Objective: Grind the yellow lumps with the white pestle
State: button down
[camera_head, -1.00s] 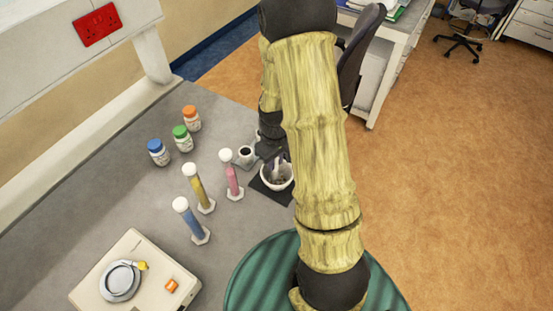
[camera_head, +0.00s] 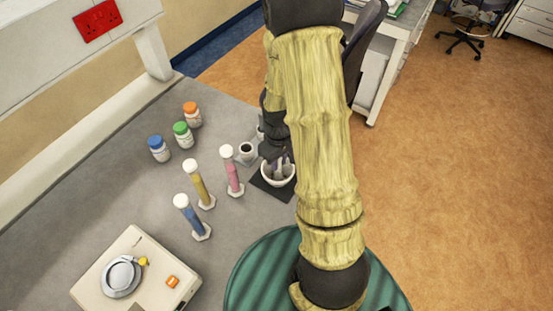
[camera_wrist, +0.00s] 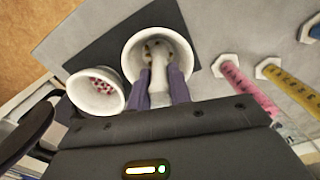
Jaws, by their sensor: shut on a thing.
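The white mortar bowl (camera_head: 291,179) stands on a dark mat (camera_head: 262,186) at the table's right side, partly behind my arm. In the wrist view the mortar (camera_wrist: 129,60) is seen from above. My gripper (camera_wrist: 160,82) is shut on the white pestle (camera_wrist: 159,62), with purple fingers on either side of it. The pestle's lower end is inside the bowl. Small yellowish lumps (camera_wrist: 149,46) show beside the pestle at the bowl's far side; the rest of the bowl's floor is hidden by the pestle and fingers.
A white cup (camera_wrist: 104,108) with red and white pieces stands beside the mortar. Capped pink (camera_head: 232,174), yellow (camera_head: 200,187) and blue (camera_head: 191,217) tubes stand left of it. Bottles (camera_head: 182,136) stand behind them. A beige scale (camera_head: 137,287) is at front left.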

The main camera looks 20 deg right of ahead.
jog(key=shift+d, duration=0.4)
jog(key=shift+w, duration=0.1)
jog(key=shift+w+d, duration=0.2)
jog(key=shift+w, duration=0.15)
dwell(0.4)
jog(key=shift+w+a+f, duration=0.1)
jog(key=shift+w+a, duration=0.15)
jog(key=shift+w, duration=0.1)
